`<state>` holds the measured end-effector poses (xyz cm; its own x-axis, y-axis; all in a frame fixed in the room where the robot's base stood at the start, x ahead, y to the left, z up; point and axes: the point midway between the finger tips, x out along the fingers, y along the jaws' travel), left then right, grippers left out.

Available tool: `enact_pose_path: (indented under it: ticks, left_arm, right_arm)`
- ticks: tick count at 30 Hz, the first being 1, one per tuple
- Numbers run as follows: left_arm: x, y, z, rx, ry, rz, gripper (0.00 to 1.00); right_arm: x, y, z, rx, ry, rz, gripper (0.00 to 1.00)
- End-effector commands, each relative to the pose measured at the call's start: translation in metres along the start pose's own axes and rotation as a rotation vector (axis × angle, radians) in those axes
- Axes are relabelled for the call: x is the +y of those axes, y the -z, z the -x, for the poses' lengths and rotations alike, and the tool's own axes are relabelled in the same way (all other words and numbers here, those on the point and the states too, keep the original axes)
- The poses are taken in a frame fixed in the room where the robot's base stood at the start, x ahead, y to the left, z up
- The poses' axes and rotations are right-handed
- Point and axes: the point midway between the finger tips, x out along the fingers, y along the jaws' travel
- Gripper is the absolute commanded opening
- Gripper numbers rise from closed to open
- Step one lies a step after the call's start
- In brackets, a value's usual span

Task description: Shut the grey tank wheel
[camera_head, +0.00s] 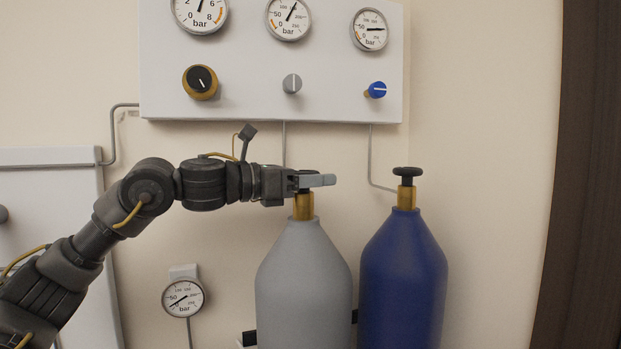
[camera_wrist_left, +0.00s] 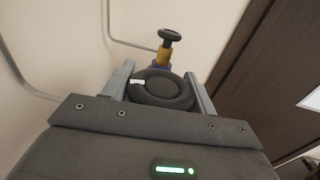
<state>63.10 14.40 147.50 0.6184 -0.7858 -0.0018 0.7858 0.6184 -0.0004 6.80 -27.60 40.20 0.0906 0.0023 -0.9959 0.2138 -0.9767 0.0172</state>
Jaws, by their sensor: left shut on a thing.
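The grey tank (camera_head: 303,285) stands upright against the wall, with a brass neck (camera_head: 303,206) on top. Its dark round wheel (camera_wrist_left: 161,88) shows between the fingers in the left wrist view, with a small white mark on its left side. My left gripper (camera_head: 318,181) reaches in from the left at the top of the grey tank. Its two fingers (camera_wrist_left: 160,85) are shut on the wheel, one on each side. In the head view the fingers hide most of the wheel. My right gripper is not in view.
A blue tank (camera_head: 403,280) with its own dark wheel (camera_head: 407,172) stands close on the right. A white panel (camera_head: 330,105) with gauges and knobs hangs above. A small gauge (camera_head: 183,298) is low on the left. A dark brown panel (camera_head: 585,200) is at the far right.

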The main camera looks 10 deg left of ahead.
Motion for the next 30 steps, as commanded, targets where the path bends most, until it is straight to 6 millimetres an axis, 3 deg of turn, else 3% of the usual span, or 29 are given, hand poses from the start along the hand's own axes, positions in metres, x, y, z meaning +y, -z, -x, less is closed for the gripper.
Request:
enact_pose_path:
  ticks: [9,22,23,27,30]
  left_arm:
    - [-0.004,-0.003,0.000,-0.001,0.273,0.001,0.34]
    - [-0.006,-0.001,0.001,-0.004,0.316,-0.001,0.34]
    - [-0.006,-0.001,0.001,-0.004,0.316,-0.001,0.61]
    - [-0.006,-0.001,0.001,-0.003,0.315,-0.001,0.79]
    - [-0.006,-0.001,0.001,-0.003,0.315,-0.001,0.79]
  right_arm:
    - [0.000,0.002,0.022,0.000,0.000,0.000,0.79]
    - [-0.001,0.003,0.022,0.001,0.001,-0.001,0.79]
    - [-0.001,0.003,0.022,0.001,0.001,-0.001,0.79]
    - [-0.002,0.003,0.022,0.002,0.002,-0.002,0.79]
    - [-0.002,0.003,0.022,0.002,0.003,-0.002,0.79]
